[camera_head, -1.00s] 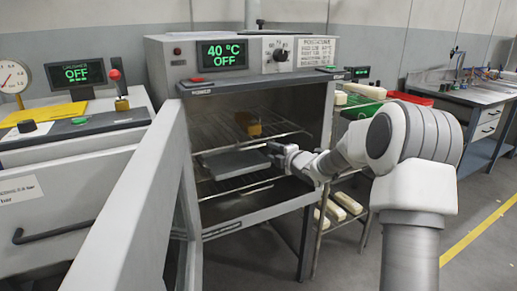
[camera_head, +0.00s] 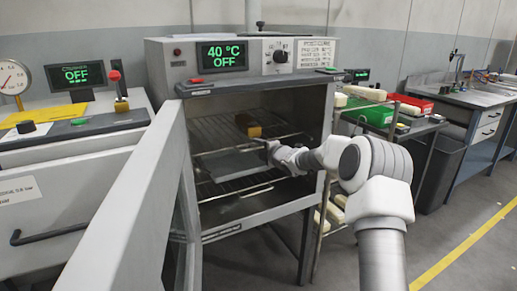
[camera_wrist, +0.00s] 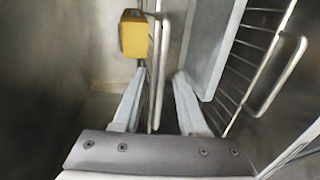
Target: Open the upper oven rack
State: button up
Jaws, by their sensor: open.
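The oven (camera_head: 165,75) stands open in front of me. Its upper rack (camera_head: 212,130) is a wire shelf carrying a small yellow block (camera_head: 250,131). My gripper (camera_head: 268,148) is at the right side of the oven mouth, at the upper rack's front edge. In the wrist view, turned sideways, my gripper (camera_wrist: 160,74) is open. The upper rack's wire front loop (camera_wrist: 158,85) runs between its two fingers, which do not appear closed on it. The yellow block also shows there (camera_wrist: 133,33), beyond the left finger.
Just below, a grey tray (camera_head: 235,163) lies on the lower rack (camera_head: 240,186); its wire loop (camera_wrist: 278,80) is close to my right finger. The open oven door (camera_head: 125,215) stands at left. A cart with a green bin (camera_head: 368,113) is at right.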

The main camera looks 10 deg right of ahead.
grip_shut()
dwell(1.4)
